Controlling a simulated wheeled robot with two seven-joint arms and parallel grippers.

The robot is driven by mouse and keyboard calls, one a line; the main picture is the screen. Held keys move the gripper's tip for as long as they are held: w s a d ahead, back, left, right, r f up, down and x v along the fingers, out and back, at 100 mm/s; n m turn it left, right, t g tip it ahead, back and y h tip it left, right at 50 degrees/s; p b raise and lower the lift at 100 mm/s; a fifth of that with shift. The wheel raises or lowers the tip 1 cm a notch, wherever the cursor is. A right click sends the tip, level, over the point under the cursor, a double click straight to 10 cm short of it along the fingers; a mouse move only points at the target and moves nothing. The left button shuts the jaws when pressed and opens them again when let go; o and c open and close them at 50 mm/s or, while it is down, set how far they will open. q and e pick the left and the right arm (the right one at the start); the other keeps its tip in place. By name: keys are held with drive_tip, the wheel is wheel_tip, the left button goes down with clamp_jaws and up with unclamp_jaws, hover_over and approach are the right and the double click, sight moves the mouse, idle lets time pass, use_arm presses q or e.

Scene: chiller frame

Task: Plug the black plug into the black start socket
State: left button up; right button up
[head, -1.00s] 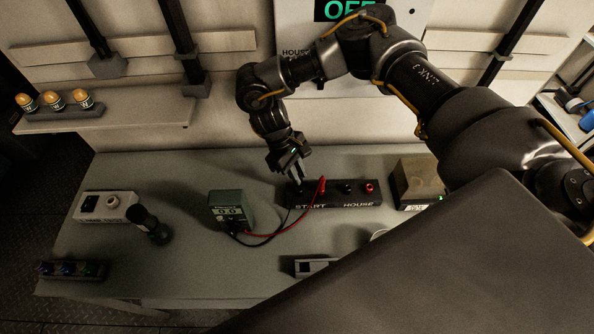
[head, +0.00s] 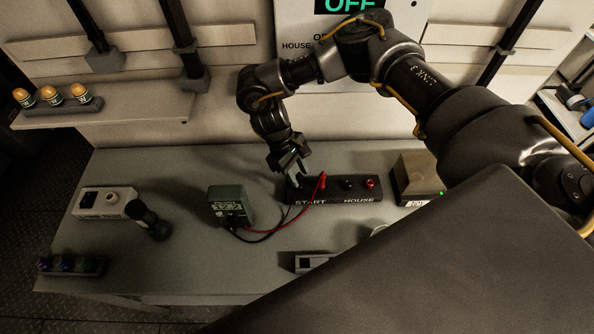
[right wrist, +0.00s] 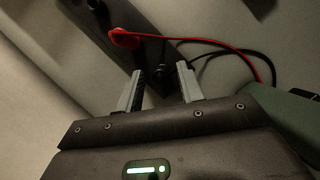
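The black socket strip (head: 333,190) lies on the bench, with START lettering at its left half and HOUSE at its right. A red plug (head: 322,180) stands in the START half; it also shows in the right wrist view (right wrist: 124,38). My right gripper (head: 296,180) is over the left end of the strip. In the right wrist view its fingers (right wrist: 162,88) are apart. The black plug (right wrist: 184,69) is at the strip near the right fingertip, its black lead running off right. I cannot tell how deep it sits. My left gripper is not in view.
A green meter (head: 228,205) stands left of the strip, joined to the red and black leads. A brown box (head: 418,178) is to the right, a grey block (head: 312,262) in front. A dark cylinder (head: 148,220) and a white box (head: 103,202) stand left. An OFF panel (head: 345,45) hangs behind.

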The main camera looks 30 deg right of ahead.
drive_tip(key=shift+o, duration=0.2)
drive_tip(key=shift+r, duration=0.1)
drive_tip(key=b+v, duration=0.3)
drive_tip(key=v, duration=0.7)
drive_tip(key=shift+w+r, duration=0.15)
drive_tip(key=shift+r, duration=0.15)
drive_tip(key=shift+a, duration=0.1)
